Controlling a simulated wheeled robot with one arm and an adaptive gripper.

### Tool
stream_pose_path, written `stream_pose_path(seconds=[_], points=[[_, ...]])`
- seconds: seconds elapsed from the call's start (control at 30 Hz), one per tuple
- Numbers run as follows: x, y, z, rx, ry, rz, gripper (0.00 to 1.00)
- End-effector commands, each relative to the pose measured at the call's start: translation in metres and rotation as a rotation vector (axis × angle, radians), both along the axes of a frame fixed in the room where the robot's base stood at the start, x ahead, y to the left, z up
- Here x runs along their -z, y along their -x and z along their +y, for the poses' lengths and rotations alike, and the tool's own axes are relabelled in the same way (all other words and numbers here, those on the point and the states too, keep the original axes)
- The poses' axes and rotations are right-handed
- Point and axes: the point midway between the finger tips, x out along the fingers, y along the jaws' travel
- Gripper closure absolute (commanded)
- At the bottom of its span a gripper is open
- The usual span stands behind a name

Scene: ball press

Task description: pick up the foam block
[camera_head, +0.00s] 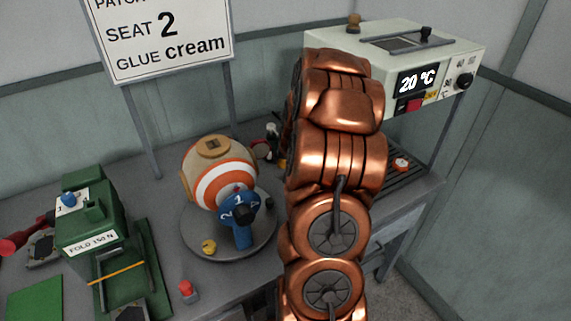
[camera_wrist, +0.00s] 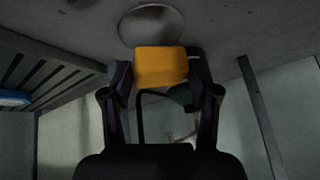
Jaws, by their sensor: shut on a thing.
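The foam block (camera_wrist: 162,67) is a yellow-orange block between the fingers of my gripper (camera_wrist: 164,78) in the wrist view. My gripper is shut on it, with one dark finger at each side. Behind the block, a pale round shape lies on the grey surface. In the head view my copper arm stands in the middle and hides my gripper and the block.
A green press (camera_head: 92,235) marked "FOLD 150 N" stands at the left. A striped ball (camera_head: 215,172) sits on a round grey turntable (camera_head: 195,247). A cream oven (camera_head: 445,65) showing 20 °C stands at the back right. A sign (camera_head: 160,42) stands behind the ball.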

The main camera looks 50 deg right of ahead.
Motion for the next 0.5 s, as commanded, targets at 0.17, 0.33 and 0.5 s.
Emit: stream_pose_path(seconds=[0.17,0.33,0.5], points=[[0.001,0.017,0.014,-0.001,-0.003,0.003,0.62],[-0.001,0.037,0.029,0.001,-0.002,0.002,0.62],[-0.005,0.058,0.046,0.001,0.001,0.0,0.62]])
